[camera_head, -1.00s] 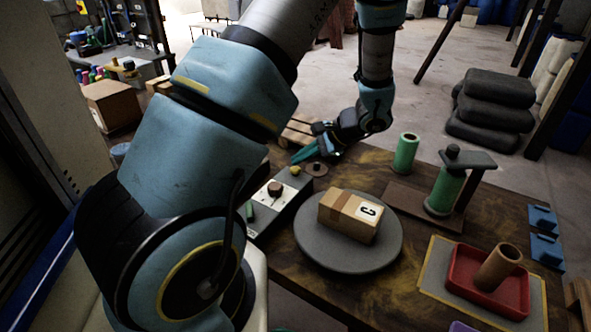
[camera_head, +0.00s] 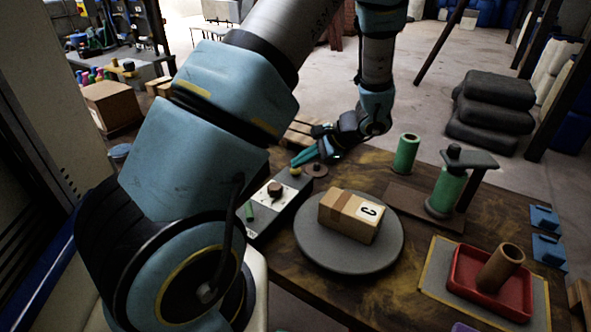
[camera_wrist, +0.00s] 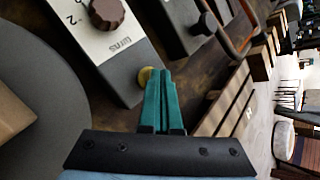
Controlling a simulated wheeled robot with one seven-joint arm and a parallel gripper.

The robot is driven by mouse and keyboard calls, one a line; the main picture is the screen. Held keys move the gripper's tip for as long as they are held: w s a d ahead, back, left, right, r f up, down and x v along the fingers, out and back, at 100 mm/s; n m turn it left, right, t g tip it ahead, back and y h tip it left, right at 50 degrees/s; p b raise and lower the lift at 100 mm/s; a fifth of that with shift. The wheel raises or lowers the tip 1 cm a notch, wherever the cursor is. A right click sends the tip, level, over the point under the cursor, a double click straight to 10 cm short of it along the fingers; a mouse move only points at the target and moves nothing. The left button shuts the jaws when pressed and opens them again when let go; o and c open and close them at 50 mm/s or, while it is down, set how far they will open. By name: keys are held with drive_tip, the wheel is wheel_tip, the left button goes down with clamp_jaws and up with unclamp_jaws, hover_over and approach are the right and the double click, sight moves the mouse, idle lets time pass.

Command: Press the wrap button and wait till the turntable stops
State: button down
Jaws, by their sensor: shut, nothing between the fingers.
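A grey control box (camera_head: 268,222) stands on the table left of the turntable, with a brown dial (camera_head: 275,188) and a round yellow button (camera_head: 295,171) at its far end. In the wrist view the yellow button (camera_wrist: 146,75) is partly covered by my teal fingertips. My gripper (camera_head: 294,162) is shut and empty, its tips right at the button; I cannot tell whether they touch it. The round grey turntable (camera_head: 322,256) carries a taped cardboard box (camera_head: 345,208) with a label marked C.
A green roll (camera_head: 406,153) and a dark stand with a green roll (camera_head: 446,190) are behind and right of the turntable. A red tray (camera_head: 463,283) holding a brown tube (camera_head: 500,265) is at the front right. Blue pieces (camera_head: 546,250) lie along the right edge.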

drive_tip(key=shift+f, duration=0.3)
drive_tip(key=shift+r, duration=0.15)
idle(0.5)
drive_tip(key=shift+r+p, duration=0.5)
drive_tip(key=shift+r, duration=0.35)
drive_tip(key=shift+r, duration=0.15)
